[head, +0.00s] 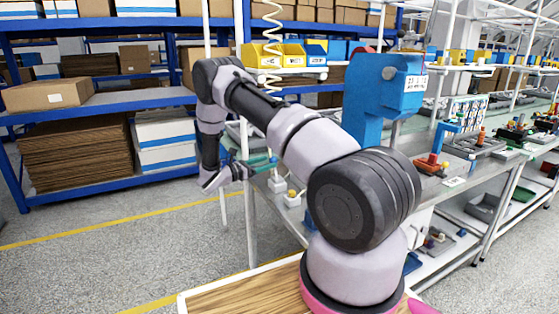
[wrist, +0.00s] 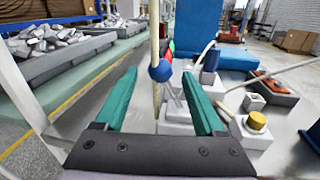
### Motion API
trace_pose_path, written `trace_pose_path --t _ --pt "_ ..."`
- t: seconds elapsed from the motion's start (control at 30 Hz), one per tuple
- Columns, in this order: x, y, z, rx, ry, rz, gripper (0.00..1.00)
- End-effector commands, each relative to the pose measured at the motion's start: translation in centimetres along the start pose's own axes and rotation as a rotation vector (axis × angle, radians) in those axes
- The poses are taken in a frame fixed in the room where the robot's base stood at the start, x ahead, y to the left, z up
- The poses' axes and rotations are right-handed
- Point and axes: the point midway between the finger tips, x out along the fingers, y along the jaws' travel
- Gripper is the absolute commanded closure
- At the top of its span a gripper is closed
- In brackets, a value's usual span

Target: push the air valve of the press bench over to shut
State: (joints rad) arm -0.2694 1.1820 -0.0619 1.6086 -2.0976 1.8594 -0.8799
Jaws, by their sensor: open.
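In the wrist view, a blue ball knob (wrist: 160,71) tops a thin metal lever that slants up from a pale grey block (wrist: 174,128), which looks like the air valve. My gripper (wrist: 159,74) is open, its teal fingers apart on either side of the knob and lever. I cannot tell how close the fingers are in depth, and no contact shows. In the head view, my gripper (head: 262,164) is at the left end of the bench, beside the blue press (head: 378,92). The valve cannot be made out there.
A grey box with a yellow button (wrist: 257,121) stands right of the valve. A white post (wrist: 154,40) rises close by the knob. A bin of metal parts (wrist: 58,52) is at the far left. Blue shelving (head: 100,105) stands behind, with open floor before it.

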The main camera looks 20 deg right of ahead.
Motion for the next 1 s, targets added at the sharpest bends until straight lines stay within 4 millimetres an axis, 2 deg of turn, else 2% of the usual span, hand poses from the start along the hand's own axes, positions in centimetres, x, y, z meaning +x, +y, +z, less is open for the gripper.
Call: trace_pose_path --t 0.03,0.1,0.3,0.5,0.77,0.87,0.93,0.97,1.0 --pt "1.3 -0.1 0.0 0.000 0.000 -0.005 0.29" --pt "2.6 -0.1 0.0 0.001 0.001 -0.005 0.29" --pt "5.7 -0.1 0.0 0.001 0.001 -0.004 0.29" --pt "6.9 0.0 0.0 0.001 0.001 -0.001 0.29" --pt "7.0 0.0 0.0 0.001 0.001 0.000 0.29" --pt "7.0 0.0 0.0 0.001 0.001 -0.001 0.63" --pt "7.0 0.0 0.0 0.001 0.001 -0.001 0.90" --pt "7.0 0.0 0.0 0.001 0.001 -0.001 1.00" --pt "7.0 0.0 0.0 0.001 0.001 -0.001 1.00"
